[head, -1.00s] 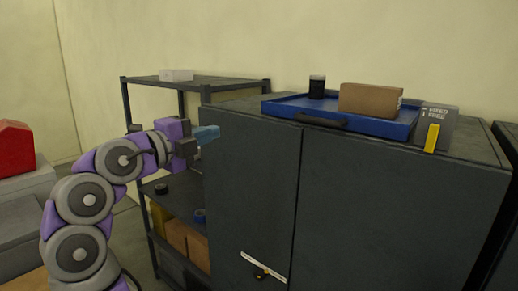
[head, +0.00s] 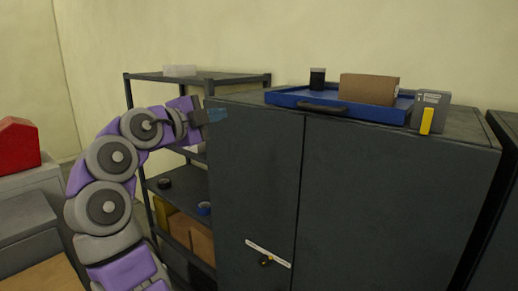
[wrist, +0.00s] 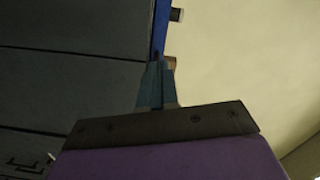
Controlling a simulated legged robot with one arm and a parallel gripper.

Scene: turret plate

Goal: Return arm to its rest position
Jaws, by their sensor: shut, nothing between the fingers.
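My purple and grey arm is on the left of the head view, bent upward, with its end turned to the right. My gripper (head: 217,115) has blue fingers and is in front of the upper left part of the dark cabinet (head: 250,185). In the wrist view my gripper (wrist: 157,75) shows its blue fingers together with nothing between them. I cannot tell whether the fingertips touch the cabinet.
A blue tray (head: 285,97) on the cabinet holds a brown box (head: 368,89) and a dark jar (head: 317,78). A grey and yellow box (head: 430,108) is beside it. A shelf rack (head: 225,76) stands behind my arm. A red case (head: 17,144) is far left.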

